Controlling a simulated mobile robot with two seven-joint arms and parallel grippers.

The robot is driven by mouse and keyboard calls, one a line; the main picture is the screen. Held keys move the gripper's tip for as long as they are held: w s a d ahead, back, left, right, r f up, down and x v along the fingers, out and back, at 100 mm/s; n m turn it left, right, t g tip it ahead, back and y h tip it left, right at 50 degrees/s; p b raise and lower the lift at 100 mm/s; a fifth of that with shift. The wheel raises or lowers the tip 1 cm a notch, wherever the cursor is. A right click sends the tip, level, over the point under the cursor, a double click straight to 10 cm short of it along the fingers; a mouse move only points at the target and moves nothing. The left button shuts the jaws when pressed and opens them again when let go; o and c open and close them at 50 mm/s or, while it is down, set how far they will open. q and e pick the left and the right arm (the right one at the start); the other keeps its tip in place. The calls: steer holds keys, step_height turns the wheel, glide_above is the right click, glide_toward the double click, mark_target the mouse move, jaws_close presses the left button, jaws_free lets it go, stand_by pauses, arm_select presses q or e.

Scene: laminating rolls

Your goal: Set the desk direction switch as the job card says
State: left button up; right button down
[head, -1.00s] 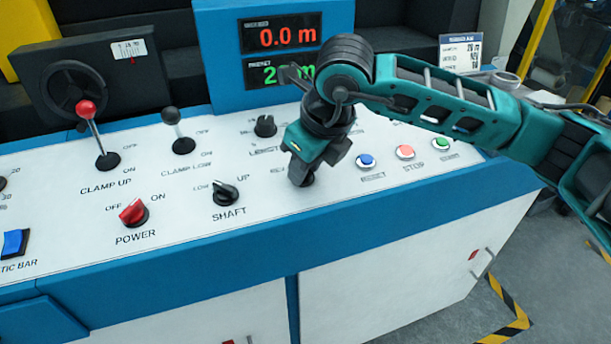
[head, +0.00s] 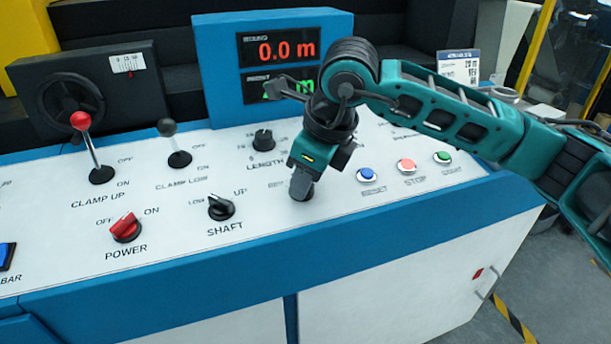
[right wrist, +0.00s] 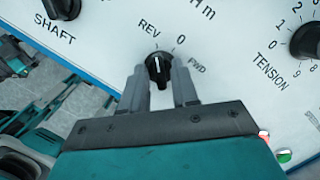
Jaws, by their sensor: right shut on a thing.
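The direction switch (right wrist: 158,67) is a black round knob with a white pointer line, marked REV, 0 and FWD. Its pointer is turned roughly toward REV. My right gripper (right wrist: 159,80) is shut on this knob, one finger on each side. In the head view my right gripper (head: 302,190) reaches down onto the white panel and hides the switch. The job card (head: 459,66) is a small white sheet standing behind the desk at the right. My left gripper is not in view.
The shaft switch (head: 221,207) and length knob (head: 263,140) lie left of my right gripper. The blue reset (head: 367,175), red stop (head: 407,166) and green start (head: 443,157) buttons lie to its right. A tension knob (right wrist: 307,41) shows in the wrist view.

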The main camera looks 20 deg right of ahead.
steer(key=c, duration=1.3)
jaws_free()
steer(key=shift+r, duration=0.1)
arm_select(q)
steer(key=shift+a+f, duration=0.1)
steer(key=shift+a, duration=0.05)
arm_select(e)
steer(key=shift+o, duration=0.6)
arm_select(q)
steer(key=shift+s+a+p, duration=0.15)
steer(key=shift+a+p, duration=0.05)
steer(key=shift+p, duration=0.35)
arm_select(e)
steer(key=v, duration=1.2)
steer(key=shift+r, duration=0.4)
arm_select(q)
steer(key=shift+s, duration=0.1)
arm_select(e)
steer(key=shift+s, duration=0.1)
